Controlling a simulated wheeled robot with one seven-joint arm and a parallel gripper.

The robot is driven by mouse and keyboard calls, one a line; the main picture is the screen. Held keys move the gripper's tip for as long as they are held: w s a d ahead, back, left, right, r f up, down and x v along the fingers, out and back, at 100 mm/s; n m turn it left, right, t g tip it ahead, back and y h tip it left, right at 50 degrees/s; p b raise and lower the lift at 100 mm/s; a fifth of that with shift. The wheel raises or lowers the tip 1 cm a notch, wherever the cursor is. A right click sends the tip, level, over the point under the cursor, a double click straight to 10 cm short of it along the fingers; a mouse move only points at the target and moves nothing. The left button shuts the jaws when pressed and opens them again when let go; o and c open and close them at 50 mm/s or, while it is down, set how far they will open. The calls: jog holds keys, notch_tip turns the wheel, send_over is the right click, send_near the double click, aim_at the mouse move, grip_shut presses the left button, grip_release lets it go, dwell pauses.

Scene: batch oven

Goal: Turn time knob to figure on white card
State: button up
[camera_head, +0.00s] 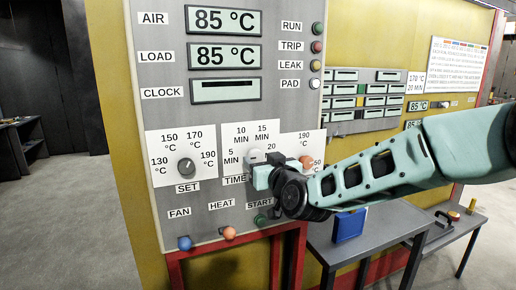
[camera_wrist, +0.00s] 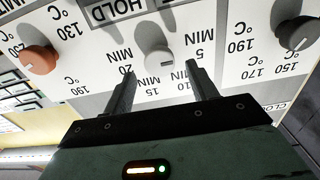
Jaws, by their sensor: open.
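The time knob (camera_head: 256,155) is pale grey, on a white dial plate marked 5, 10, 15 and 20 MIN. My gripper (camera_head: 262,172) is in front of it and covers part of it in the head view. In the wrist view, which shows the panel upside down, the time knob (camera_wrist: 158,60) lies between and just beyond the tips of my open gripper (camera_wrist: 160,72). No contact is clear, and I cannot tell where its pointer stands. The white card (camera_head: 416,82) on the yellow wall reads 170 °C, 20 MIN.
The dark set knob (camera_head: 186,166) is left of the time dial. An orange-brown knob (camera_wrist: 38,58) is on its other side. A green start button (camera_head: 261,219) and orange heat button (camera_head: 229,233) sit below.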

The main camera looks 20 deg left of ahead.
aim_at(254, 156)
jog(key=shift+p+x, duration=0.5)
jog(key=shift+x, duration=1)
jog(key=c, duration=1)
jog(key=shift+o, duration=0.2)
jog(key=shift+f+m+b, duration=0.15)
jog(key=shift+m+b, duration=0.15)
jog(key=shift+b, duration=0.4)
